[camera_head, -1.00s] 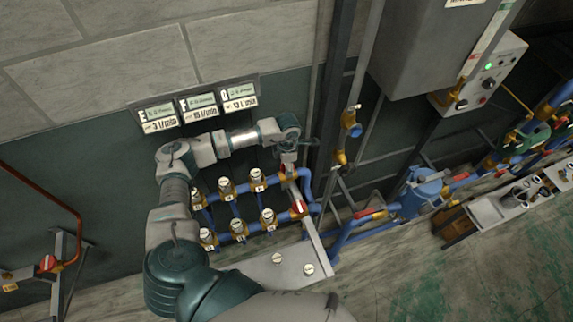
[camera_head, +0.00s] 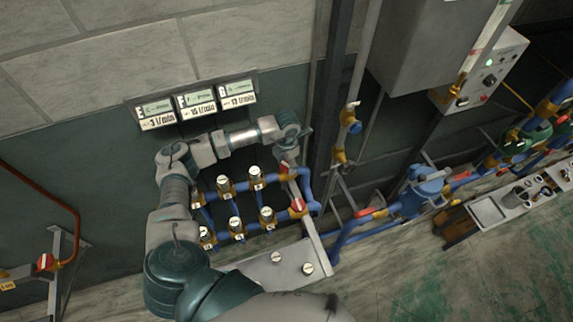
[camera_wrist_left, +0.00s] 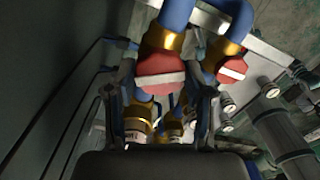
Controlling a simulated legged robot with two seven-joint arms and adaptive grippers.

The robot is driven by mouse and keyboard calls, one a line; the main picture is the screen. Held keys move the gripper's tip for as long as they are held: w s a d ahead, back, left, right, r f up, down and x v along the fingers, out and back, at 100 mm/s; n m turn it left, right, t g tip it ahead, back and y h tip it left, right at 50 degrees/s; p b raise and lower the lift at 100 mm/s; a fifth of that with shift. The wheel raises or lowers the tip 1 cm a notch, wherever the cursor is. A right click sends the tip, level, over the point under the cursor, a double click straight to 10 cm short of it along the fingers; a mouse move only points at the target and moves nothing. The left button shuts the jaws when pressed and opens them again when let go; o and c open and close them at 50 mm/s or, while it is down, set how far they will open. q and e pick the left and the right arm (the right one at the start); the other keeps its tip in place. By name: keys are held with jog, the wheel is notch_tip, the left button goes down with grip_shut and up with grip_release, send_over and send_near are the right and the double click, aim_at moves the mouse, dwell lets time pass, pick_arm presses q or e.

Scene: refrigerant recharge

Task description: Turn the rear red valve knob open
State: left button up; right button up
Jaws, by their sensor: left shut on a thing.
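My left gripper (camera_head: 287,164) is over the rear end of the blue pipe manifold. In the left wrist view, its two fingers (camera_wrist_left: 163,88) are on either side of the rear red valve knob (camera_wrist_left: 162,72), shut on it. This knob has a pale bar across its face and sits on a brass fitting. The gripper mostly hides it in the head view. The front red valve knob (camera_head: 297,205) is nearer and free of the gripper; it also shows in the left wrist view (camera_wrist_left: 234,67). My right gripper is not in view.
Several white-capped brass valves (camera_head: 235,223) stand on the blue pipes left of the knobs. A grey panel (camera_head: 280,268) is in front. Flow displays (camera_head: 197,103) hang on the wall behind. A vertical post (camera_head: 327,110) rises close to the right of the gripper.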

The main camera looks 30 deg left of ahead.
aim_at(286, 164)
pick_arm(q)
jog(key=n, duration=0.6)
jog(key=shift+w+a+r+b, duration=0.1)
jog(key=shift+w+r+b, duration=0.15)
jog(key=shift+w+b, duration=0.1)
jog(key=n, duration=0.6)
jog(key=shift+s, duration=0.1)
jog(key=o, duration=1.2)
jog(key=shift+c, duration=0.2)
jog(key=shift+f, duration=0.1)
notch_tip(286, 164, up, 12)
jog(key=shift+a, duration=0.15)
